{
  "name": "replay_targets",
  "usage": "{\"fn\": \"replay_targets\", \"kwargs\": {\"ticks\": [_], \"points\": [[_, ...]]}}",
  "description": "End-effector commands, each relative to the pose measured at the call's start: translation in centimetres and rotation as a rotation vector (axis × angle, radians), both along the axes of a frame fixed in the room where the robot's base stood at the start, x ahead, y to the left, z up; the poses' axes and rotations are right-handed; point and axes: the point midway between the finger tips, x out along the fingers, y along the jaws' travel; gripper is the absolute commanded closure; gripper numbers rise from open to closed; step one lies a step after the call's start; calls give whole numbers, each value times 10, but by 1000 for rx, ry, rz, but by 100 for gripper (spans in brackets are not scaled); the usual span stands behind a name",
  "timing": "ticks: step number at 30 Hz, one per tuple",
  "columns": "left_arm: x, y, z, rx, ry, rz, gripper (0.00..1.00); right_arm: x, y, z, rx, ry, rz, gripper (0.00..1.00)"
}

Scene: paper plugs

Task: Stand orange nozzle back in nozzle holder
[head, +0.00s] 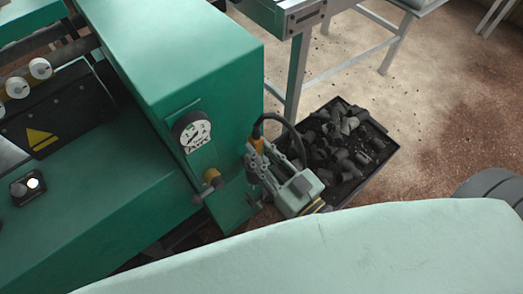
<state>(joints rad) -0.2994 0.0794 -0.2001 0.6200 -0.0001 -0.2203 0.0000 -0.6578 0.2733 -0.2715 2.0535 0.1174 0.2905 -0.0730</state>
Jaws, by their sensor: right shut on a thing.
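The orange nozzle (258,144) is small and stands out beside the right face of the green machine, with a black hose looping from its top. My right gripper (256,158) reaches up and left from its grey body and is shut on the nozzle, with its fingers covering the lower part. A brass-coloured fitting (212,177) sticks out of the machine's front, left of the gripper. I cannot tell which part is the nozzle holder; it may be hidden behind the gripper. My left gripper is out of view.
The green machine (175,50) fills the left, with a round gauge (191,131) on its front. A black tray (385,166) of dark plugs lies on the floor behind the gripper. A grey table leg (298,75) stands close above. Open floor lies to the right.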

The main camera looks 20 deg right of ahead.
Motion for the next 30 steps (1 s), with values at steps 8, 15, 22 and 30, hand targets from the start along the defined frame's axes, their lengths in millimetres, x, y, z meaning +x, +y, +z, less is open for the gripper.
{"fn": "replay_targets", "kwargs": {"ticks": [8, 15, 22, 30], "points": [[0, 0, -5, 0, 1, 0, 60, -4, -2, -9, 0, 1, 0, 100], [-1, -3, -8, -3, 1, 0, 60, -7, -3, -14, 0, 0, 0, 100], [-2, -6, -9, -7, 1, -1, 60, -9, -3, -17, 0, -1, 0, 100], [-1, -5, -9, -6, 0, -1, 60, -9, -3, -17, 0, -1, 0, 100]]}}
